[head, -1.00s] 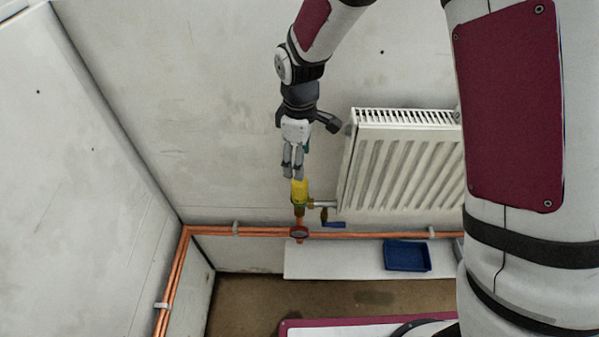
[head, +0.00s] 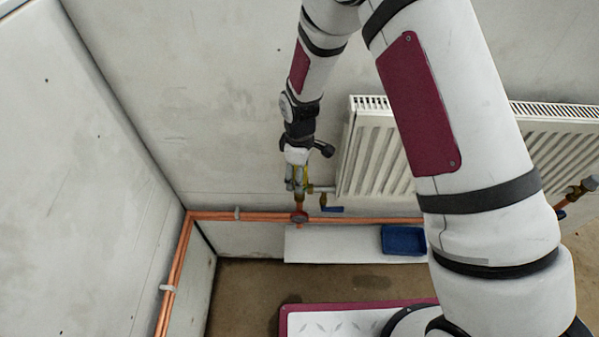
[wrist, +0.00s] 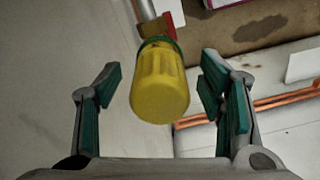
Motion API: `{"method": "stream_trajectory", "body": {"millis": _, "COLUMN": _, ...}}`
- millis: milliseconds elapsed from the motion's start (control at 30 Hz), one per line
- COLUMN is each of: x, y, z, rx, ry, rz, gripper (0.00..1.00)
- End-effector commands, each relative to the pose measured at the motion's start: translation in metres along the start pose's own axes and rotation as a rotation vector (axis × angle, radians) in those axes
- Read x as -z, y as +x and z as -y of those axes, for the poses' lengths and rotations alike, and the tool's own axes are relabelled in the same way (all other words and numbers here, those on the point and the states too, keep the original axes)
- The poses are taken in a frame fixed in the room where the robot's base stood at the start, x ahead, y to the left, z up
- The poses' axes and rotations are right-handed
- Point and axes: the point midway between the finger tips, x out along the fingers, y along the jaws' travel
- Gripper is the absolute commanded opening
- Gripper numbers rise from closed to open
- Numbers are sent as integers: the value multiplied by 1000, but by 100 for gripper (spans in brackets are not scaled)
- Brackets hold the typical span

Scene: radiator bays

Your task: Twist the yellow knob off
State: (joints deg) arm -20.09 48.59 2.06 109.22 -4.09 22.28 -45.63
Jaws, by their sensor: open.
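The yellow knob (wrist: 159,85) is a ribbed cap with a green ring at its base, on a brass valve body (wrist: 166,24). In the wrist view it sits between the two open fingers of my gripper (wrist: 162,92), with a gap on each side. In the head view my gripper (head: 297,180) points down over the valve at the radiator's left end. The fingers partly hide the yellow knob (head: 299,177) there.
A white radiator (head: 370,150) hangs right of the valve. A blue tray (head: 404,240) lies on a white shelf (head: 335,245).

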Motion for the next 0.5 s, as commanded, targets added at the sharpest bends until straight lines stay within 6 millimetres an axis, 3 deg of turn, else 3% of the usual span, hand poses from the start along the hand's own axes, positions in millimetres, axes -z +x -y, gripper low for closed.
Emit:
{"method": "stream_trajectory", "body": {"millis": 100, "x": 0, "y": 0, "z": 0, "rx": 0, "ry": 0, "rz": 0, "gripper": 62}}
{"method": "stream_trajectory", "body": {"millis": 133, "x": 0, "y": 0, "z": 0, "rx": 0, "ry": 0, "rz": 0, "gripper": 58}}
{"method": "stream_trajectory", "body": {"millis": 367, "x": 0, "y": 0, "z": 0, "rx": 0, "ry": 0, "rz": 0, "gripper": 7}}
{"method": "stream_trajectory", "body": {"millis": 500, "x": 0, "y": 0, "z": 0, "rx": 0, "ry": 0, "rz": 0, "gripper": 7}}
